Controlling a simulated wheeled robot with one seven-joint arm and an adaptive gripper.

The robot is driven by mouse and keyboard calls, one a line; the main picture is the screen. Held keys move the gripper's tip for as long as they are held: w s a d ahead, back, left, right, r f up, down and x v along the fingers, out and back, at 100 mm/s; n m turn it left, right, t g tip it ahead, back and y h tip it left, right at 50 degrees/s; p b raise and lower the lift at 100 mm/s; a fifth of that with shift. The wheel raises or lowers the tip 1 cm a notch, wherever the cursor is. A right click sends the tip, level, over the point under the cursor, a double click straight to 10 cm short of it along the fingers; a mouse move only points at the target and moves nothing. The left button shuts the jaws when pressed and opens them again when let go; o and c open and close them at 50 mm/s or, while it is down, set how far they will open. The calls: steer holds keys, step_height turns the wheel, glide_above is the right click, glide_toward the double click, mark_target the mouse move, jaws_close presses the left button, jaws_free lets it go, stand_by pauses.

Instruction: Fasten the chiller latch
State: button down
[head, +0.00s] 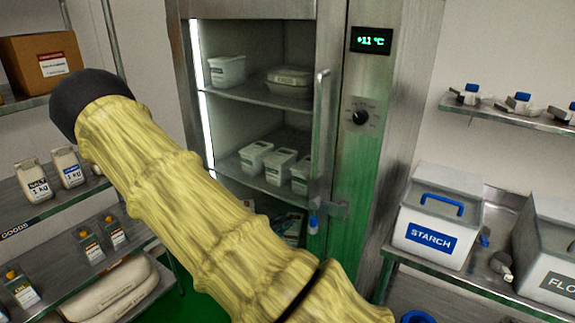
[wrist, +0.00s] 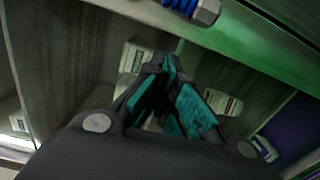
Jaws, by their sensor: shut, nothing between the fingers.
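The chiller (head: 345,190) is a steel cabinet with a clear front and a tall upright handle (head: 322,125). Its latch (head: 328,207) is a metal piece low on the handle side, with a small blue part (head: 313,223) hanging below. I cannot tell whether the door is fully closed. In the wrist view a ribbed blue grip with a metal hex end (wrist: 205,12) shows at the top edge, beyond my fingertips and apart from them; it seems to be the latch's. My gripper (wrist: 170,72), with teal pads, is shut and empty. The head view does not show it.
White tubs (head: 278,166) stand on the shelves inside the chiller. A left rack holds a cardboard box (head: 40,62), bags and cartons. At right, a starch bin (head: 435,215) and another bin stand on a steel shelf (head: 470,283). My yellow-sleeved arm covers the lower middle.

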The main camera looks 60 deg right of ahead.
steer(key=a+b, duration=0.2)
steer(key=a, duration=0.6)
steer(key=shift+w+r, duration=0.15)
steer(key=shift+r, duration=0.05)
steer(key=shift+f, duration=0.15)
steer(key=s+a+f+n+t+y, duration=0.1)
steer(key=a+f+t+y, duration=0.2)
steer(key=f, duration=0.5)
steer(key=a+f+y, duration=0.3)
steer(key=a+f, duration=0.2)
steer(key=f, duration=0.2)
steer(key=s+a+f+n+t+y, duration=0.15)
steer(key=a+f+y, duration=0.25)
steer(key=f, duration=0.4)
steer(key=s+a+f+m+g+y, duration=0.1)
steer(key=s+a+f+y, duration=0.3)
steer(key=s+a, duration=0.4)
steer(key=s+a+f+m+g+y, duration=0.2)
steer(key=s+a+f+y, duration=0.2)
steer(key=s+a+f, duration=0.2)
steer(key=s+a, duration=0.2)
steer(key=a, duration=0.2)
steer(key=shift+a+f, duration=0.3)
steer(key=shift+f, duration=0.05)
steer(key=shift+s+g, duration=0.1)
steer(key=shift+g, duration=0.15)
